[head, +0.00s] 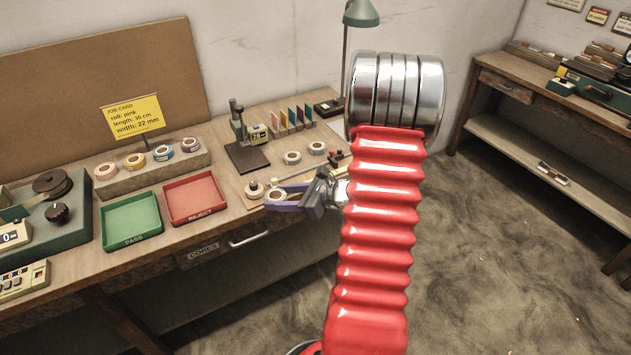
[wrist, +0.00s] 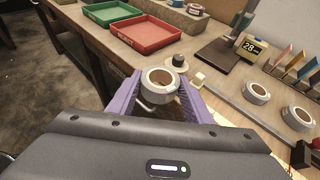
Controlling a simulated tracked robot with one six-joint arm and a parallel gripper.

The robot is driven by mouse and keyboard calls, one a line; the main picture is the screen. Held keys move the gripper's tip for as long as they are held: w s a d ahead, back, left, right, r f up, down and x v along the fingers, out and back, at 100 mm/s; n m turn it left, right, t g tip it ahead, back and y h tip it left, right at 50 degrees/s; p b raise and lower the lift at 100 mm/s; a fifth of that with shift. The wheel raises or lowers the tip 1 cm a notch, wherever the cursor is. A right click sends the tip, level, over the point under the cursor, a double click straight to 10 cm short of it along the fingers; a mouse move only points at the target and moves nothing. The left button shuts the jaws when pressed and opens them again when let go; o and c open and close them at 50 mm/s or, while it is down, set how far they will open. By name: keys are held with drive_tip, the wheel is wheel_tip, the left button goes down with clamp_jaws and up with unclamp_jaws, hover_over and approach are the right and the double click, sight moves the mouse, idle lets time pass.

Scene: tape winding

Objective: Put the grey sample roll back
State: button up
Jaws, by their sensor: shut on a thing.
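The fingers (wrist: 158,92) press on both sides of the roll in the wrist view. In the head view the roll is small and partly hidden by the fingers. The gripper is over the front edge of the bench, right of the red tray. Two other pale rolls, a left one (head: 292,157) and a right one (head: 317,148), lie on the bench behind my gripper.
The green PASS tray (head: 131,242) and red REJECT tray (head: 219,213) are to the left. A stand (head: 138,181) behind them bears several coloured rolls. A dark-based stand with a post (head: 247,160) and gauge (head: 258,133) is behind.

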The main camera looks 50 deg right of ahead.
drive_tip(key=w+a+f+n+g+y, duration=0.1)
drive_tip(key=w+a+n+y, duration=0.1)
drive_tip(key=a, duration=0.7)
drive_tip(key=w+a+f+n+g+y, duration=0.2)
drive_tip(key=a, duration=0.8)
drive_tip(key=w+a+f+n+g+y, duration=0.1)
drive_tip(key=w+a+n+y, duration=0.1)
drive_tip(key=a, duration=0.7)
drive_tip(key=shift+w+a+f+n+g, duration=0.2)
drive_tip(key=shift+w+f+n+g, duration=0.05)
drive_tip(key=shift+f+n+g, duration=0.15)
